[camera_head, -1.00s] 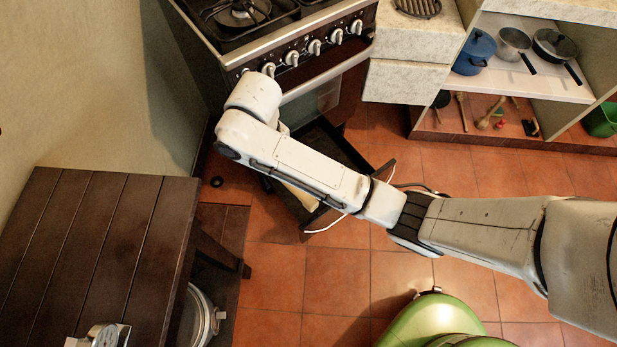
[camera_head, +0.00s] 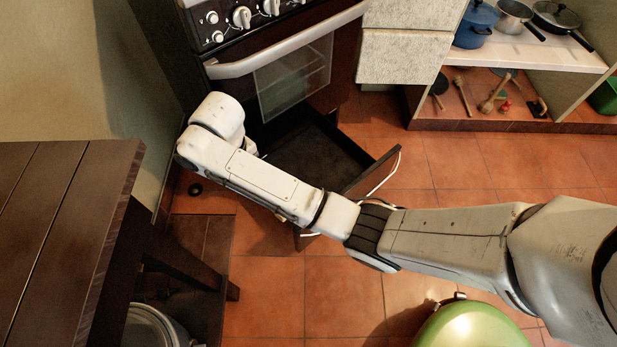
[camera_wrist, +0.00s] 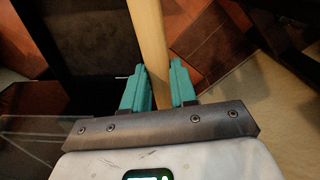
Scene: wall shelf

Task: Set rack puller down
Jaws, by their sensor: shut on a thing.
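The rack puller (camera_wrist: 150,45) shows in the wrist view as a pale wooden stick between the two teal fingers of my gripper (camera_wrist: 160,85). My gripper is shut on it. The stick runs up past the top edge of the wrist view, so its far end is out of sight. In the head view my arm reaches to the stove's left front, and my own arm hides the gripper and the stick there.
The stove (camera_head: 215,35) has an open bottom drawer (camera_head: 370,175) in front of it. A dark wooden table (camera_head: 60,220) stands at left, with a pot (camera_head: 150,330) beneath. A green rounded object (camera_head: 470,328) is at the bottom. Tiled floor (camera_head: 340,290) is clear between them.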

